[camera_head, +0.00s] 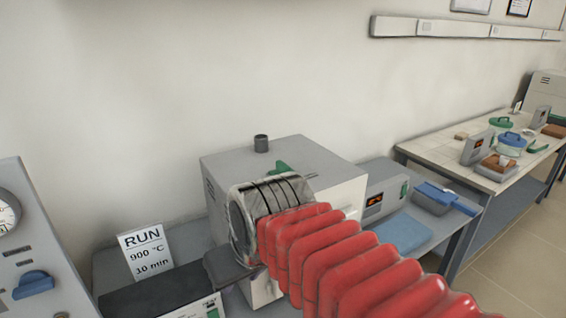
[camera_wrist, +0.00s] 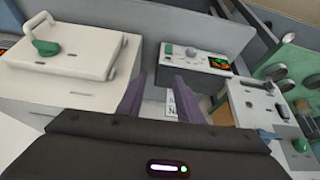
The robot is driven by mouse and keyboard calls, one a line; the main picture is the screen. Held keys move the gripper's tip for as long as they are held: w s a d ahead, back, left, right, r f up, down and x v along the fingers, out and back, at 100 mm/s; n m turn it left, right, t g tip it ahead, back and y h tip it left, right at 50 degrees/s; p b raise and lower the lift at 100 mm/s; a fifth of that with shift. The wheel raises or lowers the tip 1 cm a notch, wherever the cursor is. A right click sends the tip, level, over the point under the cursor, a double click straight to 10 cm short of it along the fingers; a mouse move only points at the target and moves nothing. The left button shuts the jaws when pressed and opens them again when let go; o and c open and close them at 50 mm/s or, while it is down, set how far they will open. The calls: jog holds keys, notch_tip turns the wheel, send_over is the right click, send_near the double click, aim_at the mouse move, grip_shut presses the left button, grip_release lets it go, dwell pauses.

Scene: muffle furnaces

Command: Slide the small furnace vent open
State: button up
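The small furnace (camera_head: 225,165) is a grey box with a light front, on the bench in the head view. A short dark vent pipe (camera_head: 262,143) stands on its top. A green part (camera_head: 278,168) shows near its front top edge; I cannot tell whether it is the vent slide. My arm hides much of the front. My gripper (camera_wrist: 160,95) shows two purple fingers spread apart with nothing between them in the wrist view.
A "RUN 900 °C 10 min" sign (camera_head: 145,252) stands left of the furnace. A grey unit with a display (camera_head: 383,195) and a blue cloth (camera_head: 400,232) lie to its right.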

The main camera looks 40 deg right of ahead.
jog(key=w+d+r, duration=0.6)
jog(key=w+r, duration=0.2)
notch_tip(320, 180, up, 9)
jog(key=g, duration=0.1)
send_over(283, 164)
jog(key=s, duration=0.6)
jog(key=shift+w+a+r, duration=0.1)
jog(key=shift+a+r, duration=0.05)
jog(key=x, duration=1.4)
jog(key=shift+r, duration=0.1)
grip_shut()
